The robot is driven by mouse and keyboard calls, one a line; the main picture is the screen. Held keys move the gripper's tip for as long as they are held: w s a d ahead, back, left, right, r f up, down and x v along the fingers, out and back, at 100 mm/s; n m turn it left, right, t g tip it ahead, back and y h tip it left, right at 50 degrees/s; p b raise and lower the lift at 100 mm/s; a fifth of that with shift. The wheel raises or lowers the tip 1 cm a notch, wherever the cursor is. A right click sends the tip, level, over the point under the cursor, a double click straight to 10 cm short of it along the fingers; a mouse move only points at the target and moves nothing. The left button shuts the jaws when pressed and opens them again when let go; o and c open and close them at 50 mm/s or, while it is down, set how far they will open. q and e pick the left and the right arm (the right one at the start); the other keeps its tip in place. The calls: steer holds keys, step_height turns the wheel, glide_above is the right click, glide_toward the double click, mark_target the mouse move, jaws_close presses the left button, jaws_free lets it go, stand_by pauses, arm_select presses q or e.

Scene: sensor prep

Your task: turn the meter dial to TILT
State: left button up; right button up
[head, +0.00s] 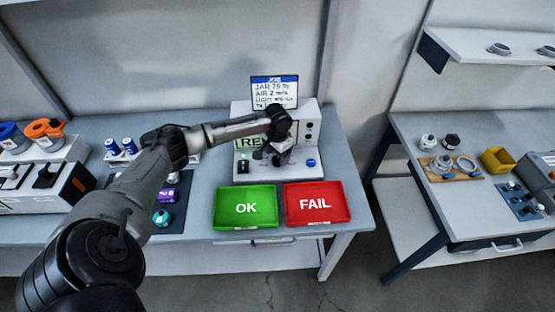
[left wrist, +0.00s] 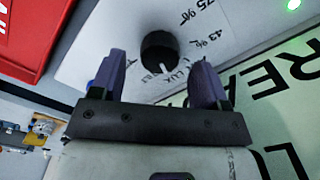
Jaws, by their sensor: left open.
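The white meter (head: 242,112) stands at the back of the bench, with a screen partly reading "RE". Its black round dial (left wrist: 160,50) shows in the left wrist view, with a white pointer mark near the "LUX" lettering. Printed labels with "75 %" and "43 %" sit beside it; I cannot make out TILT. My left gripper (head: 278,157) is over the meter's front panel and hides the dial in the head view. In the left wrist view the gripper (left wrist: 158,76) is open, its purple fingers apart, with the dial beyond the gap between them. My right gripper is not in view.
A green OK tray (head: 245,223) and a red FAIL tray (head: 318,218) lie in front of the meter. A blue button (head: 311,162) and a black switch (head: 242,168) flank the panel. A job card (head: 274,91) stands above. A second bench is at right.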

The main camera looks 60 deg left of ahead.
arm_select(q)
steer(key=shift+f, duration=1.2)
steer(key=shift+c, duration=0.3)
steer(key=c, duration=0.9)
steer(key=shift+o, duration=0.2)
steer(key=shift+r+m+p, duration=0.2)
steer(key=shift+m+p, duration=0.3)
steer(key=shift+p, duration=0.2)
steer(key=shift+m+p, duration=1.1)
steer(key=shift+p, duration=0.15)
steer(key=shift+m+p, duration=0.75)
steer(key=shift+m, duration=0.35)
steer(key=shift+f+m+p, duration=0.15)
steer(key=shift+m+p, duration=0.35)
steer(key=shift+m, duration=0.6)
